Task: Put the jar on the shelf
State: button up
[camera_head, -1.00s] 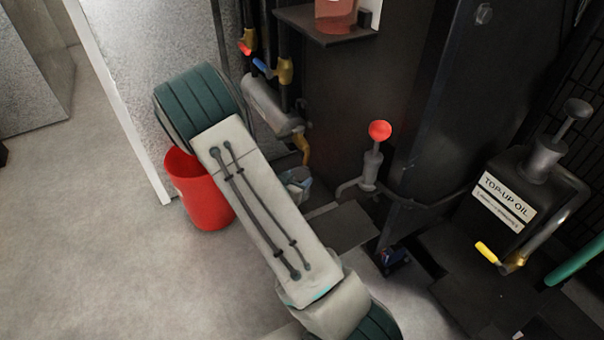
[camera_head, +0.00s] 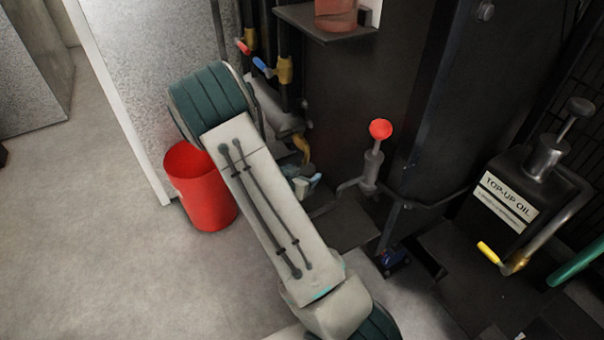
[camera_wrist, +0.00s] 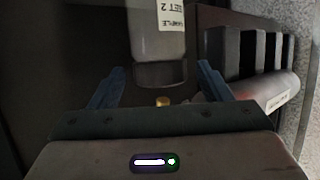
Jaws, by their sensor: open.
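A pale grey jar-like cylinder (camera_wrist: 158,38) with a white label reading "SAMPLE SET 2", upside down in the picture, is in the wrist view. My gripper (camera_wrist: 160,80) is open, with its blue fingers spread to either side of the jar's near end. Whether they touch it cannot be told. In the head view my arm hides most of the gripper area, and a small pale blue shape beside it is unclear. A dark shelf (camera_head: 296,18) is at the top of the head view, with a reddish container (camera_head: 335,14) on it.
A red bucket (camera_head: 200,190) stands on the floor left of my arm. Red and blue valve handles (camera_head: 262,68), a red knob (camera_head: 380,130) and the top-up oil unit (camera_head: 512,195) crowd the dark machinery. The floor at left is clear.

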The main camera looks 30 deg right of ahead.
jog(key=shift+r, duration=0.25)
jog(key=s+a+r+n+y+p, duration=0.1)
jog(key=s+a+r+n+y, duration=0.2)
jog(key=a+r+y, duration=0.5)
jog(key=s+a+r+n+y+p, duration=0.1)
jog(key=s+a+r+n+y, duration=0.2)
jog(key=a, duration=0.9)
jog(key=s+d+r+n+g, duration=0.2)
jog(key=s+r+g, duration=0.1)
jog(key=s, duration=0.6)
jog(key=s+d+r+n+g, duration=0.2)
jog(key=s+r, duration=0.4)
jog(key=s, duration=0.3)
jog(key=shift+d+r+n+g, duration=0.3)
jog(key=shift+n+g, duration=0.1)
jog(key=shift+g, duration=0.1)
jog(key=shift+r, duration=0.1)
notch_tip(320, 180, up, 18)
jog(key=t+p, duration=0.1)
jog(key=p, duration=1.6)
jog(key=shift+a+r, duration=0.15)
jog(key=shift+a, duration=0.1)
